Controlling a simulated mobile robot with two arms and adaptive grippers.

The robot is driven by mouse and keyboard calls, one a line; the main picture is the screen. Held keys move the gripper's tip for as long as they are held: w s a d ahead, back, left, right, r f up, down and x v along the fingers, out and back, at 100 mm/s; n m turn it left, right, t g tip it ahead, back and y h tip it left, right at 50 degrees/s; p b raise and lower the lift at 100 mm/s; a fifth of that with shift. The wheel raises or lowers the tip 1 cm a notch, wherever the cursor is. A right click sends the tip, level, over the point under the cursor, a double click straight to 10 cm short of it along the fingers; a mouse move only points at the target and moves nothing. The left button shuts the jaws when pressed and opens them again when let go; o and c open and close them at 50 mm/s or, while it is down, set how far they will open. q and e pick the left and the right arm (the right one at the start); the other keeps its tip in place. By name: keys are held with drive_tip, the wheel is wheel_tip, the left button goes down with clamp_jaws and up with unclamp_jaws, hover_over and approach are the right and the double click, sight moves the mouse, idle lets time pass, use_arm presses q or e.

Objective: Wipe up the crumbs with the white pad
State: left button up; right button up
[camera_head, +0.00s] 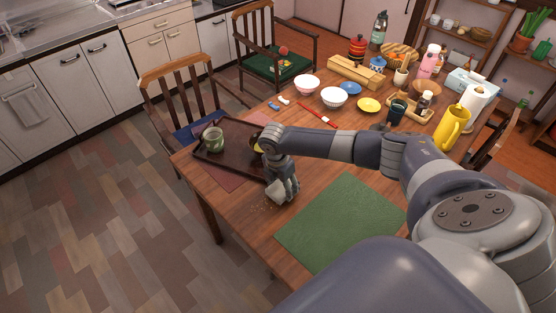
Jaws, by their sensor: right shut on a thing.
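My right gripper (282,190) points down near the left front edge of the wooden table, at table height. It is shut on a pale thing at its fingertips, which I take to be the white pad; the fingers mostly hide it and its outline is hard to tell. Small pale crumbs (262,207) lie on the bare wood just left of and in front of the gripper. Any crumbs under the gripper are hidden. My left gripper is not in view.
A green placemat (341,222) lies to the right.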

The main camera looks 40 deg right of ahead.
sight(273, 194)
drive_tip(key=shift+r+p, duration=0.15)
drive_tip(key=shift+p, duration=0.35)
drive_tip(key=shift+s+a+p, duration=0.15)
drive_tip(key=shift+a+p, duration=0.4)
drive_tip(key=shift+a, duration=0.6)
drive_tip(key=shift+s+a+f+p, duration=0.1)
drive_tip(key=shift+a+p, duration=0.1)
drive_tip(key=shift+a, duration=0.25)
drive_tip(key=shift+s+a+f+p, duration=0.1)
drive_tip(key=shift+a+p, duration=0.05)
drive_tip(key=shift+a, duration=0.3)
drive_tip(key=shift+a+p, duration=0.4)
drive_tip(key=shift+a, duration=0.45)
drive_tip(key=shift+s+a+f+p, duration=0.15)
drive_tip(key=shift+a+p, duration=0.15)
drive_tip(key=shift+a, duration=0.75)
drive_tip(key=shift+s+a+f+p, duration=0.15)
drive_tip(key=shift+a+p, duration=0.1)
drive_tip(key=shift+a, duration=0.75)
drive_tip(key=shift+s+a+p, duration=0.15)
drive_tip(key=shift+a+p, duration=0.15)
drive_tip(key=shift+a, duration=0.75)
drive_tip(key=shift+r, duration=0.1)
wheel_tip(273, 194, up, 6)
drive_tip(key=p, duration=0.6)
